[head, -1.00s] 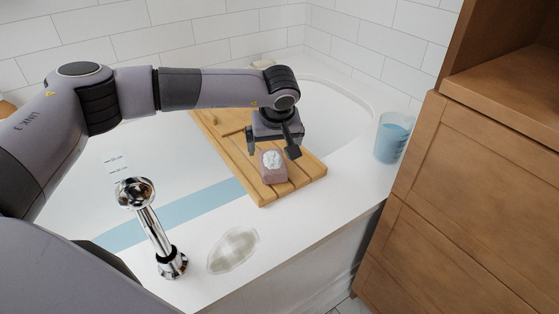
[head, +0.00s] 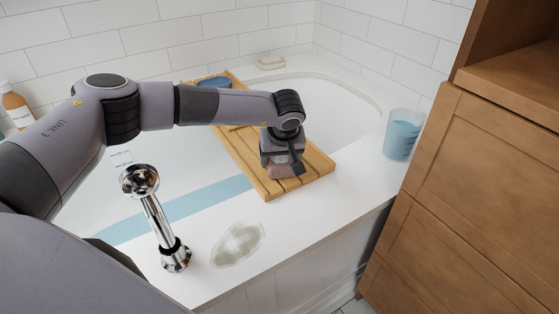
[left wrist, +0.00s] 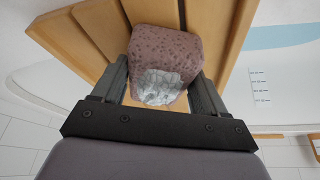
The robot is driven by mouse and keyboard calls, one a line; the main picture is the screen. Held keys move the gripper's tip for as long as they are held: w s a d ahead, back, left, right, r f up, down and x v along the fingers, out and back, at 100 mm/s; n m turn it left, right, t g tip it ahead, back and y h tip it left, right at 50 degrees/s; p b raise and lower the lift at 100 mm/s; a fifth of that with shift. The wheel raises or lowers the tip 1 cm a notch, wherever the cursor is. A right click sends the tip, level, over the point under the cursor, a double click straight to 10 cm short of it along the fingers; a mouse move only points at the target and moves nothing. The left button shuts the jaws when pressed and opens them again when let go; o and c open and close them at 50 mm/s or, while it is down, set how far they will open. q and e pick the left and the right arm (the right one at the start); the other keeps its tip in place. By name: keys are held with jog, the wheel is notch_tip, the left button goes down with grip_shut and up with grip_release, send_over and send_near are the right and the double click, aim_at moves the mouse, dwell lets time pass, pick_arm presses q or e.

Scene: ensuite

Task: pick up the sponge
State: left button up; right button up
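The sponge (head: 281,171) is a mottled pinkish-brown block with a whitish foamy patch. It rests on the wooden bath tray (head: 320,170), near the tray's front end. My left gripper (head: 280,165) is low over it and hides much of it in the head view. In the left wrist view the sponge (left wrist: 165,50) lies between the two fingers of the left gripper (left wrist: 160,78). The fingers are apart, one on each side; a narrow gap shows at the left finger, and contact at the right finger is unclear. My right gripper is out of view.
The tray lies across the white bathtub. A chrome tap (head: 155,215) and a clear dish (head: 238,244) are on the near rim. A cup of blue liquid (head: 402,137) stands right of the tray, near a wooden cabinet (head: 465,190). A blue bowl (head: 213,83) sits at the tray's far end.

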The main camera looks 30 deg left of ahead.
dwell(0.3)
pick_arm(q)
notch_tip(320, 180, up, 6)
jog(key=shift+f+p, duration=0.2)
jog(key=shift+p, duration=0.65)
notch_tip(320, 180, up, 14)
jog(key=p, duration=0.3)
jog(key=shift+r, duration=0.2)
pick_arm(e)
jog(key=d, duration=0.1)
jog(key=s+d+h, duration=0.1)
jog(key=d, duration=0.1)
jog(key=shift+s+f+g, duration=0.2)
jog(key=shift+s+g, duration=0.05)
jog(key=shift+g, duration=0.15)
